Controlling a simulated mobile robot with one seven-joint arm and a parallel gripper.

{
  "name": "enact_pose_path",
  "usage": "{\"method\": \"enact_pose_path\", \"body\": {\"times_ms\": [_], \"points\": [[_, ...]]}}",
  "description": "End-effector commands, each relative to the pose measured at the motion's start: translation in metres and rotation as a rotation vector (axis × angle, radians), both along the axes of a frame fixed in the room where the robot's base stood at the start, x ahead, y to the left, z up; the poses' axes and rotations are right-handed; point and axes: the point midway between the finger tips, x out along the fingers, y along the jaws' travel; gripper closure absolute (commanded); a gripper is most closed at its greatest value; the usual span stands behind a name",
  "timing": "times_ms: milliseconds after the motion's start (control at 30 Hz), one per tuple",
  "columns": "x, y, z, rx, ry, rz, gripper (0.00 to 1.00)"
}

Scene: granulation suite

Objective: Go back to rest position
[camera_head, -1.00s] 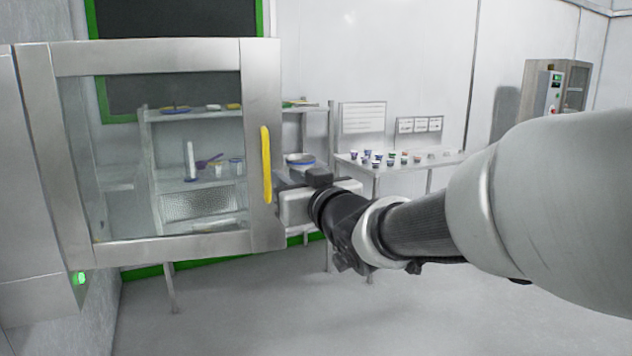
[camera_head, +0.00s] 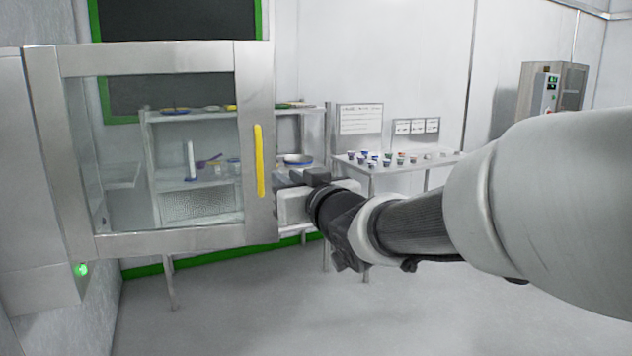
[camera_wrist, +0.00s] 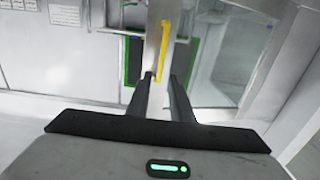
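My gripper (camera_head: 290,182) is beside the right edge of a glass door (camera_head: 258,90) in the head view, a little right of its yellow handle (camera_head: 259,162). In the wrist view my gripper (camera_wrist: 162,77) has two dark fingers with a gap between them. The door's pale frame and the yellow handle (camera_wrist: 165,48) show through and beyond that gap. No object is held. Whether a finger touches the door frame cannot be told. My arm reaches in from the right.
Behind the door stands a shelf rack (camera_head: 200,116) with dishes. A table (camera_head: 367,169) with several small cups stands right of it. A metal cabinet (camera_head: 545,95) is at the back right. A green light (camera_head: 82,269) glows at lower left. The floor in front (camera_head: 400,310) is clear.

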Motion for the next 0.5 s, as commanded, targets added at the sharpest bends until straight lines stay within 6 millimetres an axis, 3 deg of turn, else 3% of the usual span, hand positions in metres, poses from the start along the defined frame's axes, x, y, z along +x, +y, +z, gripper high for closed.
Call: {"method": "enact_pose_path", "body": {"times_ms": [167,300,400,500], "points": [[-0.022,-0.065,-0.022,-0.090,0.150,-0.171,0.80],[-0.080,-0.138,-0.067,-0.177,0.398,-0.345,0.80],[-0.131,-0.172,-0.100,-0.212,0.578,-0.415,0.80],[-0.180,-0.190,-0.128,-0.231,0.734,-0.445,0.80]]}}
